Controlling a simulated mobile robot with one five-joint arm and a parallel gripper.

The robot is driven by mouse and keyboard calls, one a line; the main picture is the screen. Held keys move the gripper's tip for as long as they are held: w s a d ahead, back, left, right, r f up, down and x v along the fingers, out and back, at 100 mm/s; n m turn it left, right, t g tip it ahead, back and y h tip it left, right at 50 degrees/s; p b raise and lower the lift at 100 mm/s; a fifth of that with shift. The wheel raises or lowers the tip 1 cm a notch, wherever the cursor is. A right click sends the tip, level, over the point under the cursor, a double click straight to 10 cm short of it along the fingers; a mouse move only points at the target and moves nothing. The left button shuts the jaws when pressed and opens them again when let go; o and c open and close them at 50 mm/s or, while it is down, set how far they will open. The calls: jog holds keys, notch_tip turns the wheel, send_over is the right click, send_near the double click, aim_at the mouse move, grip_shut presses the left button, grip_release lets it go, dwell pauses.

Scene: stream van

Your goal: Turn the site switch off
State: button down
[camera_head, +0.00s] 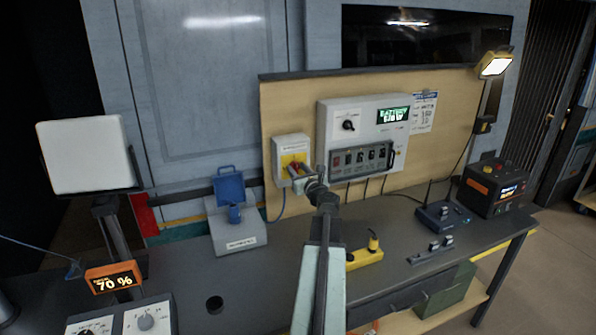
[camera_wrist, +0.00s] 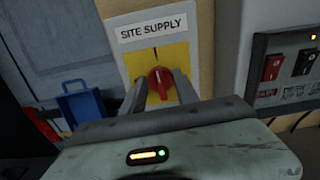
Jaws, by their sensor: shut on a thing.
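The site switch is a grey box labelled "SITE SUPPLY" (camera_wrist: 158,30) with a yellow plate and a red rotary knob (camera_wrist: 161,82). In the head view the switch box (camera_head: 291,146) is mounted on the tan backboard, left of the larger panel. My gripper (camera_wrist: 160,92) is at the knob, with one finger on each side, shut on it. In the wrist view the knob's handle stands close to upright, with a pale line on it. In the head view my gripper (camera_head: 300,178) partly covers the knob and the lower part of the box.
A panel (camera_head: 362,110) with a dial, several switches and a green "BATTERY" display is to the right. A grey box with an open blue lid (camera_head: 229,186) stands below left. A yellow socket strip (camera_head: 364,257) and an orange-black unit (camera_head: 494,187) are on the bench.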

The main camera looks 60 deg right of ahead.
jog(key=n, duration=0.4)
jog(key=shift+w+a+n, duration=0.1)
jog(key=shift+n, duration=0.2)
jog(key=n, duration=0.9)
jog(key=shift+w+a+f, duration=0.1)
jog(key=shift+f, duration=0.05)
jog(key=shift+n, duration=1.9)
jog(key=shift+f, duration=0.1)
jog(key=c, duration=0.9)
grip_release()
jog(key=shift+c, duration=0.2)
